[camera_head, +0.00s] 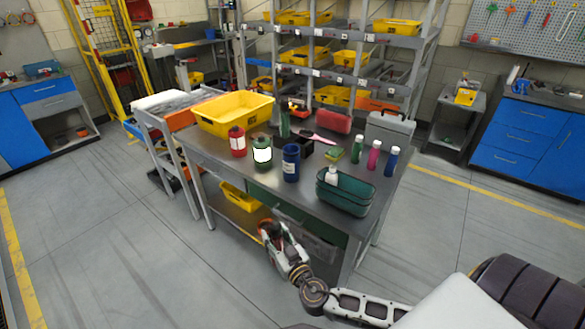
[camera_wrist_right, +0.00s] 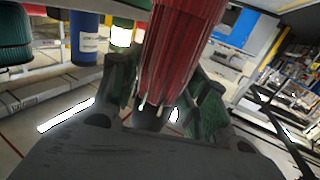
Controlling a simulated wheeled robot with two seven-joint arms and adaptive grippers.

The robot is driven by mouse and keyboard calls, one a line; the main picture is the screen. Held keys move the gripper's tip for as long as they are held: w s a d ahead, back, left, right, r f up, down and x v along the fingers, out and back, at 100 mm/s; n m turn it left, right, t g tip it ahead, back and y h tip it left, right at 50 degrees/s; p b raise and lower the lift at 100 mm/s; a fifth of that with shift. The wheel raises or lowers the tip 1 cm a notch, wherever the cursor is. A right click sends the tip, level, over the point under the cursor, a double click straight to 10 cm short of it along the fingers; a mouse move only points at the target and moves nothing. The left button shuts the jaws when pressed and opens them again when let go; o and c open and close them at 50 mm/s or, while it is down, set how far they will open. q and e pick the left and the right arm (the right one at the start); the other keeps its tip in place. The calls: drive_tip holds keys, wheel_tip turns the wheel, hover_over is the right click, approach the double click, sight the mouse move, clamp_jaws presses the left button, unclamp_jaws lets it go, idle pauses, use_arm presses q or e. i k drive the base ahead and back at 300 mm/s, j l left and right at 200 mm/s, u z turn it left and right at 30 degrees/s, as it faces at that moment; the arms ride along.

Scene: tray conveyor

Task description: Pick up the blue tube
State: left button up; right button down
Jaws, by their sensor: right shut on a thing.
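A dark blue tube-shaped container (camera_head: 291,163) with a pale label stands upright on the metal table, between a green container and a teal basket. A blue labelled cylinder (camera_wrist_right: 85,38) also shows at the upper left of the right wrist view. My right gripper (camera_head: 268,229) is low at the table's front edge, apart from the blue container. In the right wrist view its fingers (camera_wrist_right: 155,105) are closed around a dark red ribbed thing (camera_wrist_right: 182,45), whose top is cut off. What this thing is cannot be told. My left gripper is not in view.
A red container (camera_head: 237,142), the green container (camera_head: 262,152), a yellow bin (camera_head: 236,111) and the teal basket (camera_head: 345,193) stand on the table. Small bottles (camera_head: 373,156) stand at its right. Another yellow bin (camera_head: 240,196) is on the lower shelf. Floor is clear at left.

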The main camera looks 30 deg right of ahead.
sight(291, 152)
drive_tip(key=i+j+z, duration=0.25)
drive_tip(key=z, duration=0.15)
drive_tip(key=i+j+z, duration=0.15)
drive_tip(key=j+z, duration=0.3)
drive_tip(key=i+j+z, duration=0.1)
drive_tip(key=j+z, duration=0.3)
drive_tip(key=j, duration=0.2)
drive_tip(key=j+z, duration=0.85)
drive_tip(key=j, duration=0.2)
drive_tip(key=i+j+z, duration=0.1)
drive_tip(key=i, duration=0.35)
